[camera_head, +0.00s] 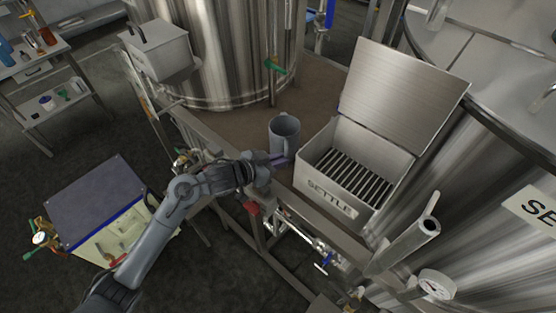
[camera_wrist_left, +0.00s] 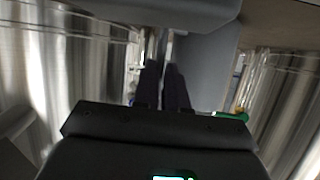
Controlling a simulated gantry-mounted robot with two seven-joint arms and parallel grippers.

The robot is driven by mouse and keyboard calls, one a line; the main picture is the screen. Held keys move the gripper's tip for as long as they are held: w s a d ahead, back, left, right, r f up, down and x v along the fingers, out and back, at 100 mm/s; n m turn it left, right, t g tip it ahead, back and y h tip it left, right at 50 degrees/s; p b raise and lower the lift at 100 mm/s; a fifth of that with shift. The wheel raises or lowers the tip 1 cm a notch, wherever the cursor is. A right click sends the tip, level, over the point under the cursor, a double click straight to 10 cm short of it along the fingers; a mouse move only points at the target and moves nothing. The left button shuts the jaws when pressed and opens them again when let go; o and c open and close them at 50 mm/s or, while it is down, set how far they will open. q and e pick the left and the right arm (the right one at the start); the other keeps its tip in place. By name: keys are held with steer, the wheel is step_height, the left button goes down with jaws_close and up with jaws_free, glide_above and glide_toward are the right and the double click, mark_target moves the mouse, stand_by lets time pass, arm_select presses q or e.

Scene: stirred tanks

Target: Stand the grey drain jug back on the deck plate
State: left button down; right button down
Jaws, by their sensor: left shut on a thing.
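The grey drain jug (camera_head: 284,132) is upright, or nearly so, over the brown deck plate (camera_head: 236,124), left of the SETTLE box. I cannot tell whether its base touches the plate. My left gripper (camera_head: 279,160) reaches in from the left at the jug's near side and is shut on it. In the left wrist view the dark fingers (camera_wrist_left: 165,85) are close together beside the grey jug wall (camera_wrist_left: 205,70). The exact part between the fingertips is hard to make out. My right gripper is not in view.
The open steel SETTLE box (camera_head: 331,206) with a slatted inside stands close right of the jug. A big steel tank (camera_head: 232,50) with a green-handled valve (camera_head: 275,67) stands behind. A frame rail and pipework run along the near edge. Some bare plate lies left of the jug.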

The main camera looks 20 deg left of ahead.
arm_select(q)
steer(key=c, duration=1.6)
jaws_free()
steer(key=shift+f, duration=0.2)
steer(key=shift+c, duration=0.2)
steer(key=o, duration=0.5)
steer(key=shift+c, duration=0.2)
steer(key=shift+r, duration=0.2)
steer(key=shift+s+a+r, duration=0.1)
steer(key=shift+s, duration=0.1)
steer(key=p+v, duration=0.1)
steer(key=v, duration=1)
steer(key=s+f+n+g+y, duration=0.1)
steer(key=s+f+g+y, duration=0.1)
steer(key=s+f, duration=0.3)
steer(key=s+d+f+n+g+y, duration=0.1)
steer(key=s+f, duration=0.4)
steer(key=s, duration=0.6)
steer(key=s+f+n+g+y, duration=0.2)
steer(key=s+f+g, duration=0.3)
steer(key=s, duration=0.3)
steer(key=shift+d+y, duration=0.2)
steer(key=shift+y, duration=0.5)
